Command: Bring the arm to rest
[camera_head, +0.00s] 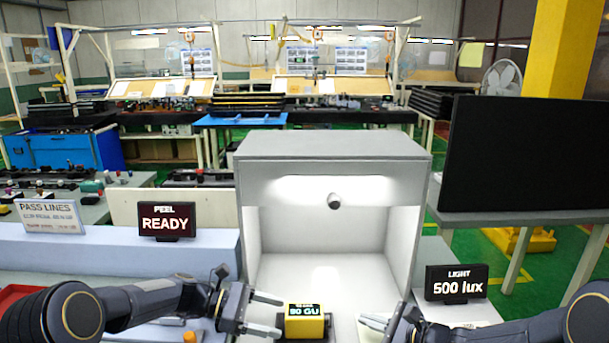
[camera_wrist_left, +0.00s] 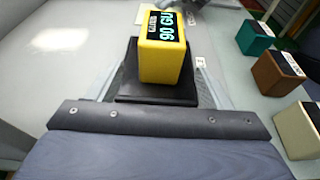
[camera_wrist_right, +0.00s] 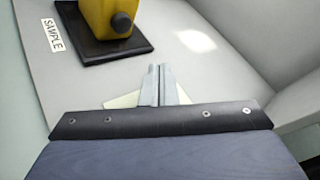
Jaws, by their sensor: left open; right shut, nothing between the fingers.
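My left gripper (camera_head: 281,316) is open at the left side of a yellow meter (camera_head: 305,322) reading "90 GU". In the left wrist view the meter (camera_wrist_left: 163,60) stands on a black plate (camera_wrist_left: 155,97) ahead of the open fingers, which show partly at its sides. I cannot tell whether they touch it. My right gripper (camera_head: 364,320) is shut and empty, to the right of the meter and apart from it. In the right wrist view its closed fingers (camera_wrist_right: 158,82) are over a pale card (camera_wrist_right: 125,100), near the black plate.
A grey light box (camera_head: 333,145) with a lit interior stands behind the meter. A "500 lux" display (camera_head: 457,283) is at right and a "READY" display (camera_head: 167,221) at left. Teal (camera_wrist_left: 255,38), brown (camera_wrist_left: 278,72) and cream (camera_wrist_left: 298,130) blocks stand beside the left gripper.

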